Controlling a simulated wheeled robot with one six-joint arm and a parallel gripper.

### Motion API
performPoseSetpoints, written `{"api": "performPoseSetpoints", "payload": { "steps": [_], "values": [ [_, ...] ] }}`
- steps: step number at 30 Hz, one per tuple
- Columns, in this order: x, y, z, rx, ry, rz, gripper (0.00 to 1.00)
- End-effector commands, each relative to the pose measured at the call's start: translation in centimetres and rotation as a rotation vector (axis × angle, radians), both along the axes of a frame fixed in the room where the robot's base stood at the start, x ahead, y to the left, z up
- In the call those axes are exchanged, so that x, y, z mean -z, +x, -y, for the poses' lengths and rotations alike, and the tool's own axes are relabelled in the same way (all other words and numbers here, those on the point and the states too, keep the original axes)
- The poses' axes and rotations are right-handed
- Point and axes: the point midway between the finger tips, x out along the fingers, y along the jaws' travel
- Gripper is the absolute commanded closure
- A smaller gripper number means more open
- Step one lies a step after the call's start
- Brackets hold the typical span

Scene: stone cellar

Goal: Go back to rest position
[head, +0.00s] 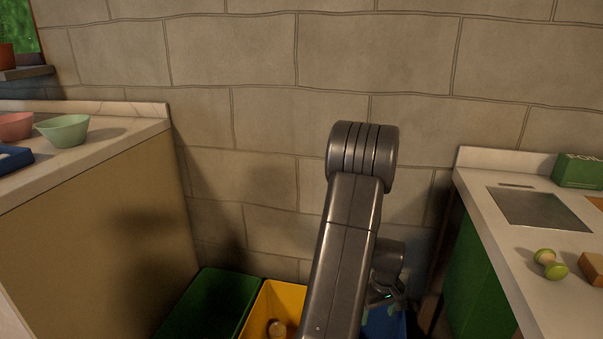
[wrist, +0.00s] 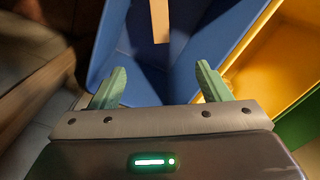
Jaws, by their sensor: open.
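My gripper (wrist: 158,88) shows in the wrist view with its two green fingers spread apart and nothing between them. It is over the blue bin (wrist: 190,30), in which a tan strip-like piece (wrist: 160,20) lies. In the head view my arm reaches down in front of the stone wall, and my gripper (head: 384,296) shows partly at the blue bin (head: 388,322). The fingertips are hard to make out there.
A yellow bin (head: 262,312) with a small tan item (head: 277,329) in it and a green bin (head: 212,304) stand to the left. Counters flank both sides. The left one holds a green bowl (head: 64,130); the right one holds a green box (head: 578,171) and an apple core-like item (head: 550,263).

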Motion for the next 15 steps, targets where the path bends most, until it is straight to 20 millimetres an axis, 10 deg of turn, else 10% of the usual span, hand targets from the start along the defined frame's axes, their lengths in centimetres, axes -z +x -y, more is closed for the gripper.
{"api": "performPoseSetpoints", "payload": {
  "steps": [10,15],
  "values": [
    [7.5,-0.1,0.0,0.0,0.001,-0.002,0.3],
    [4.3,0.0,0.0,0.0,-0.001,0.001,0.3]
  ]
}}
